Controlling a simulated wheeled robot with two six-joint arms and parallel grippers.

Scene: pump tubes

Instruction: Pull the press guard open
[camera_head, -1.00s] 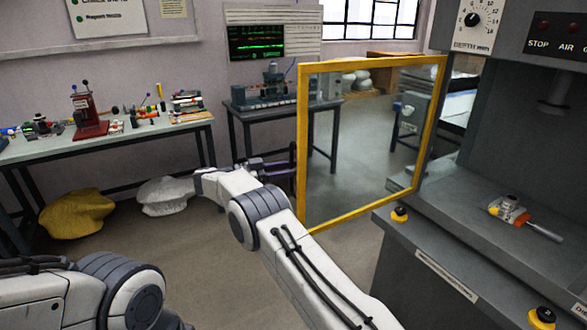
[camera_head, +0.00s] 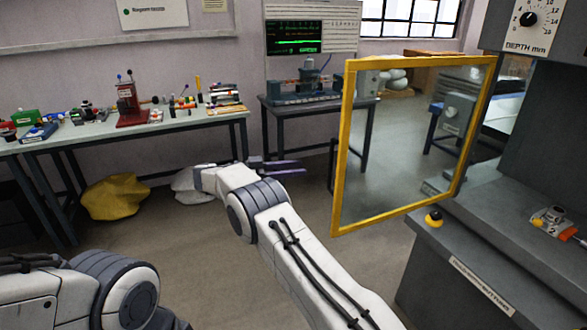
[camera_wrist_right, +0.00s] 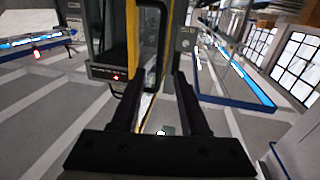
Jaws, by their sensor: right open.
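The press guard (camera_head: 340,150) is a clear panel in a yellow frame. In the head view it stands swung out from the grey press (camera_head: 540,190), with the area behind it uncovered. A dark handle (camera_head: 332,165) shows at its left edge. My right gripper (camera_head: 301,167) is open and empty, left of the handle with a small gap. In the right wrist view, the yellow frame edge (camera_wrist_right: 161,50) and dark handle stand beyond the fingers (camera_wrist_right: 158,78), roughly between them. My left gripper is out of view.
A yellow-and-black button (camera_head: 433,218) sits on the press front. A small metal fixture with an orange handle (camera_head: 556,224) lies on the press bed. A workbench (camera_head: 130,138) with tools stands left, with sacks (camera_head: 115,195) on the floor. Open floor lies around my right forearm.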

